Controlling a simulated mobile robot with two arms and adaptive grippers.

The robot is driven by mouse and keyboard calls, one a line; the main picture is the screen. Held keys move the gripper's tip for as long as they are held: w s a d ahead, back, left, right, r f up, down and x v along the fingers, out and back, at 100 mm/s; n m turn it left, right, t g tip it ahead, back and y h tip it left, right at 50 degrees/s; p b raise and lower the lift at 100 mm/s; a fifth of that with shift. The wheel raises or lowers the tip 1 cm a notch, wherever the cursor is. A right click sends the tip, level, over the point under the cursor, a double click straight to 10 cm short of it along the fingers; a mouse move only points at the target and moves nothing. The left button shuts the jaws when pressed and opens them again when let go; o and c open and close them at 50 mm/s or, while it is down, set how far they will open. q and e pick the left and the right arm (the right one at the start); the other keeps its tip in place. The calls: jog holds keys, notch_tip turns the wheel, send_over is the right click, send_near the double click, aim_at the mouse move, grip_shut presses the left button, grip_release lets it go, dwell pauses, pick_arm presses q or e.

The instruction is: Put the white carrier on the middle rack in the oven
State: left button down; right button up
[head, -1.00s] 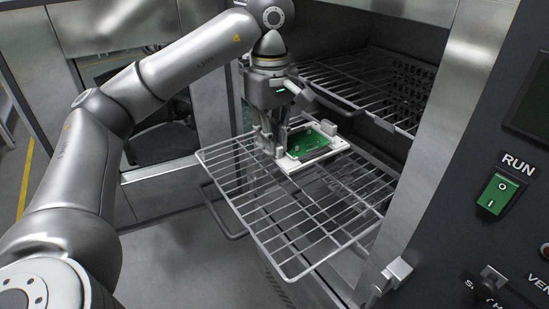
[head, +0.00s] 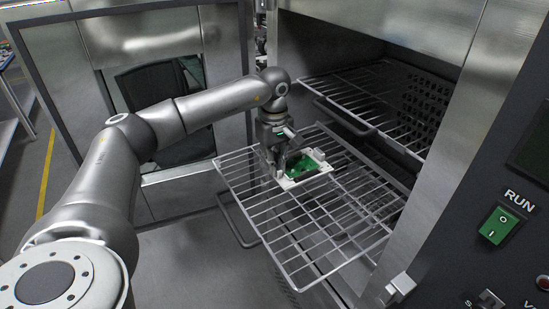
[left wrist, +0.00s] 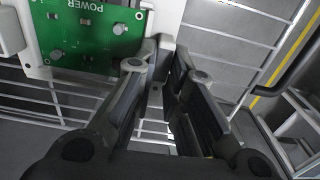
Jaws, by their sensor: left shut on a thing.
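The white carrier (head: 316,175) holds a green circuit board (head: 297,167) and appears over the pulled-out wire rack (head: 262,229) in the head view. I cannot tell whether it touches the bars. My left gripper (head: 277,174) points down at the carrier's left side and is shut on its edge. In the left wrist view the fingers (left wrist: 166,50) meet at the white carrier edge (left wrist: 170,16), beside the green board (left wrist: 90,38). The fingers hide part of that edge. My right gripper is not in view.
An upper wire rack (head: 365,92) sits inside the oven above and behind the pulled-out rack. The open oven door (head: 185,185) stands at the left. A control panel with a green RUN switch (head: 497,226) is at the right. The front part of the pulled-out rack is bare.

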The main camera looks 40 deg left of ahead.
pick_arm(q)
jog(key=shift+f, duration=0.1)
jog(key=shift+f, duration=0.1)
jog(key=c, duration=1.5)
grip_release()
jog(key=shift+r+b, duration=1.85)
jog(key=shift+r, duration=4.25)
jog(key=shift+s+f, duration=0.1)
